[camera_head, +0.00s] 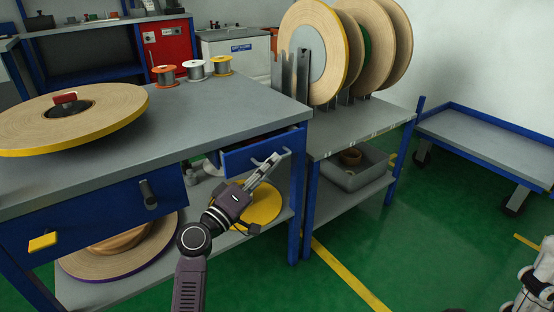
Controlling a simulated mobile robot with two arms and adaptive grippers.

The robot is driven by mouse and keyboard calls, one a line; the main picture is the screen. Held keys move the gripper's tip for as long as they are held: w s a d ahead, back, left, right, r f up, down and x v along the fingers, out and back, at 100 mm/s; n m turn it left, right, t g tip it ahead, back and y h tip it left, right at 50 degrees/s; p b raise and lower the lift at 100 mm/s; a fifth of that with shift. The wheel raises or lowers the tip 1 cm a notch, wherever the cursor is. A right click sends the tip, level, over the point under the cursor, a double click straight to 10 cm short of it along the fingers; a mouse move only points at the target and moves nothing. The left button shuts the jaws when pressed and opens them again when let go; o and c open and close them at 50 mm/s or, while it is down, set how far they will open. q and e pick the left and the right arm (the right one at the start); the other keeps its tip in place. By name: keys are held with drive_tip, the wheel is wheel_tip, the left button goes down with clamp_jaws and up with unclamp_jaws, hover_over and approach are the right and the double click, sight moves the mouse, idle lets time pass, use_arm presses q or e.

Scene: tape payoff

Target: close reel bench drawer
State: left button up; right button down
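The reel bench (225,100) has a grey top and a blue frame. Its right-hand drawer (240,161) has a blue front and stands partly pulled out, with a narrow strip of its inside showing. My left gripper (274,160) is at the front of this drawer, over the handle area. The fingers overlap the handle area, so I cannot tell whether they are shut on it. The left-hand drawer (100,215) with a dark handle (148,195) looks closed. Part of my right arm shows at the lower right edge; its fingers are not clearly seen.
A large tape reel (110,112) and several small spools (195,69) are on the bench. A rack (350,130) with upright reels and a grey bin (345,178) adjoins on the right. A blue-edged cart (490,140) stands beyond. Green floor is clear at right.

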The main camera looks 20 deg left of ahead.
sight(266, 155)
use_arm(q)
drive_tip(key=shift+x, duration=1.35)
clamp_jaws()
drive_tip(key=w+a+b, duration=0.2)
drive_tip(key=a, duration=0.1)
drive_tip(key=shift+w+f, duration=0.15)
drive_tip(key=shift+w, duration=0.05)
drive_tip(key=shift+a, duration=0.2)
drive_tip(key=shift+r, duration=0.25)
